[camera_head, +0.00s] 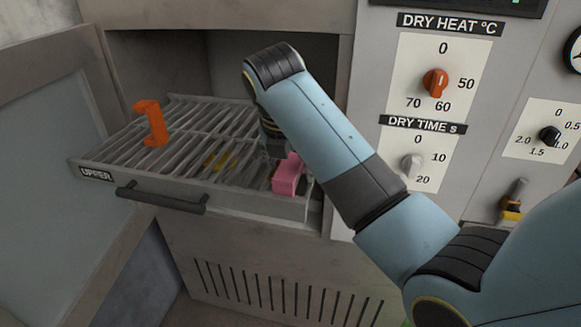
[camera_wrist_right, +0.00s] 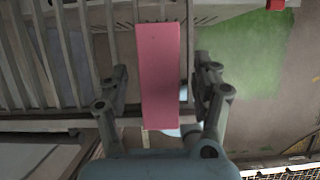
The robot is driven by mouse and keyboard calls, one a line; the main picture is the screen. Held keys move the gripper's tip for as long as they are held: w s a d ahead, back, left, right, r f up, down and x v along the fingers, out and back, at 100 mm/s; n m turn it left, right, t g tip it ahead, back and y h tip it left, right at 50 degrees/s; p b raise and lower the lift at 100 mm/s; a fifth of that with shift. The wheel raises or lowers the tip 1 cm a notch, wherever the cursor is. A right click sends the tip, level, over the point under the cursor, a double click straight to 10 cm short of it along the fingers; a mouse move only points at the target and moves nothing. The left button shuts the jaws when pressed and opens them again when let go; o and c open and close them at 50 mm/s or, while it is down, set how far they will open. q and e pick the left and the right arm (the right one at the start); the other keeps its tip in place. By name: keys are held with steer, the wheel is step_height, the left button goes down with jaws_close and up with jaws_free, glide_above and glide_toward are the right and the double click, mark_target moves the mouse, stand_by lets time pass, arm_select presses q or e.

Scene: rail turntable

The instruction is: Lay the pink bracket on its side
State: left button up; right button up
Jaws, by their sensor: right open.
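The pink bracket (camera_head: 288,175) stands on the slatted drawer rack labelled UPPER (camera_head: 190,182), near its front right corner. My right arm reaches over the rack, and its gripper (camera_head: 277,148) is at the bracket, partly hidden by the arm and the bracket. In the right wrist view the bracket (camera_wrist_right: 160,75) shows as a long pink face between the two open fingers of the gripper (camera_wrist_right: 160,85). Gaps show on both sides, so the fingers look apart from it. My left gripper is in neither view.
An orange bracket (camera_head: 152,123) stands upright at the rack's left. Something yellow (camera_head: 219,160) shows at the slats. The pulled-out rack has a dark front handle (camera_head: 161,198). An open door (camera_head: 50,150) stands at the left, and a panel with an orange knob (camera_head: 435,82) at the right.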

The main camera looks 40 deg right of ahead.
steer(key=shift+f, duration=0.15)
steer(key=shift+c, duration=1.1)
jaws_close()
steer(key=shift+w, duration=0.1)
